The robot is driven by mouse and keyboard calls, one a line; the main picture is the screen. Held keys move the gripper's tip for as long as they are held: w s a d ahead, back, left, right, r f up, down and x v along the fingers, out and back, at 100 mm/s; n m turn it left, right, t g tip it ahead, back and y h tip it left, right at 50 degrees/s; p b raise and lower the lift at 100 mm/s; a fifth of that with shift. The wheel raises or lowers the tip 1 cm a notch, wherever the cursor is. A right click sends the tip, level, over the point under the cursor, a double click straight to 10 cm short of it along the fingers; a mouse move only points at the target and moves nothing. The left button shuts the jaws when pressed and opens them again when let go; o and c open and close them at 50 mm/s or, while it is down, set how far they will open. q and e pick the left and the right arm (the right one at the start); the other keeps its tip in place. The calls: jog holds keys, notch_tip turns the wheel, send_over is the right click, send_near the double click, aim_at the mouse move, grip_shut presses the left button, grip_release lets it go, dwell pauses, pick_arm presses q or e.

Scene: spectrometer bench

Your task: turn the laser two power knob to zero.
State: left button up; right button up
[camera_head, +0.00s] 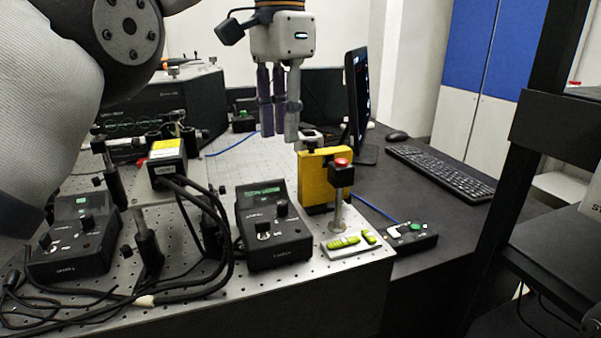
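Two black control boxes with knobs stand on the perforated bench. The middle control box (275,240) has a lit green display, a front knob (263,229) and a second knob (282,208) behind it. The labels are too small to tell which is laser two. My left gripper (279,137) points down, high above and behind the middle box. Its fingertips look apart, with nothing between them. My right gripper is not in view.
A yellow block (316,180) and a red-topped post (341,172) stand right of the middle box. Black cables (215,270) loop between the two boxes. A yellow-labelled device (166,160) stands behind. A keyboard (440,173) and monitor (358,105) are at right.

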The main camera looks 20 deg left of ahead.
aim_at(282, 202)
pick_arm(q)
jog(key=f, duration=0.3)
jog(key=s+f+p, duration=0.1)
jog(key=f, duration=0.6)
jog(key=shift+s+f+p, duration=0.3)
jog(key=shift+f+p, duration=0.05)
jog(key=shift+w+f, duration=0.1)
jog(key=shift+f, duration=0.35)
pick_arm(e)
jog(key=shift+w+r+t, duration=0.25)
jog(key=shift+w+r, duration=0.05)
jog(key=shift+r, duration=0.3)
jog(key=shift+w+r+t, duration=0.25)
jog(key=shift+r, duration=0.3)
pick_arm(q)
jog(key=shift+c, duration=0.3)
grip_shut()
